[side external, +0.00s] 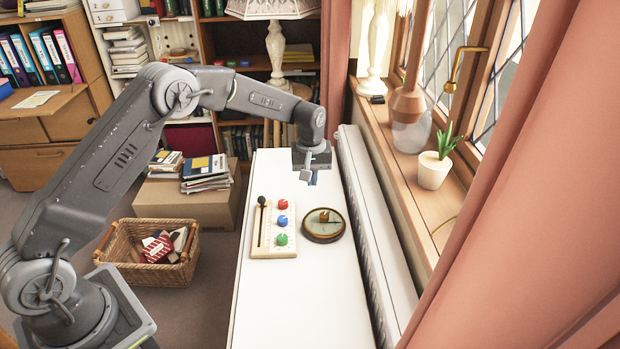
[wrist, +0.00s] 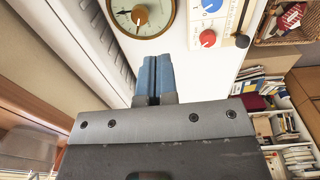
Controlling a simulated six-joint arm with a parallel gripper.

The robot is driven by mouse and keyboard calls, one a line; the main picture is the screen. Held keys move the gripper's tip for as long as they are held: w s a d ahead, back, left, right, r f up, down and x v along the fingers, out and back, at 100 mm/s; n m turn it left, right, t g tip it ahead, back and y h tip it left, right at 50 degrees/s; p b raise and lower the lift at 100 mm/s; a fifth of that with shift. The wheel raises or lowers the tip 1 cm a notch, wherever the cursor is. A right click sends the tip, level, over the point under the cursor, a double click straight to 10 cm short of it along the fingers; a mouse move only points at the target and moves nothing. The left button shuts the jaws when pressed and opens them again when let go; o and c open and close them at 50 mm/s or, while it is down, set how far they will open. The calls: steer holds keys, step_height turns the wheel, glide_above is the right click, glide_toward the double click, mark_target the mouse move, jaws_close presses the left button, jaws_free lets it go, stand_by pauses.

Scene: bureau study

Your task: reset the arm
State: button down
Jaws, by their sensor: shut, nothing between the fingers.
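My gripper (side external: 313,178) hangs over the far part of the white table, beyond the button panel and the round dial. In the wrist view its two blue fingertips (wrist: 152,75) are together, with nothing between them. The cream panel (side external: 262,246) carries a black-knobbed slider (side external: 261,202) and red, blue and green knobs in a column. The round dial (side external: 323,225) with a brass-coloured knob sits right of the panel. In the wrist view the dial (wrist: 124,20) and part of the panel (wrist: 226,18) show near the top, apart from my fingers.
The white table (side external: 290,310) is clear at its near end. A white radiator (side external: 375,240) runs along its right side, below a sill with a potted plant (side external: 434,169). A wicker basket (side external: 150,265) and a cardboard box (side external: 190,205) stand on the floor at left.

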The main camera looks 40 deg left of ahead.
steer(key=s+d+r+m+t, duration=0.1)
steer(key=s+r+m, duration=0.1)
steer(key=s+r, duration=0.65)
steer(key=s+d+r+m+t, duration=0.15)
steer(key=s+r, duration=0.45)
steer(key=r, duration=0.6)
steer(key=s+r+m+t, duration=0.1)
steer(key=s+m+t, duration=0.2)
steer(key=s, duration=1.8)
steer(key=shift+s+d+r+m, duration=0.2)
steer(key=shift+s+d+m, duration=0.1)
steer(key=shift+m, duration=0.95)
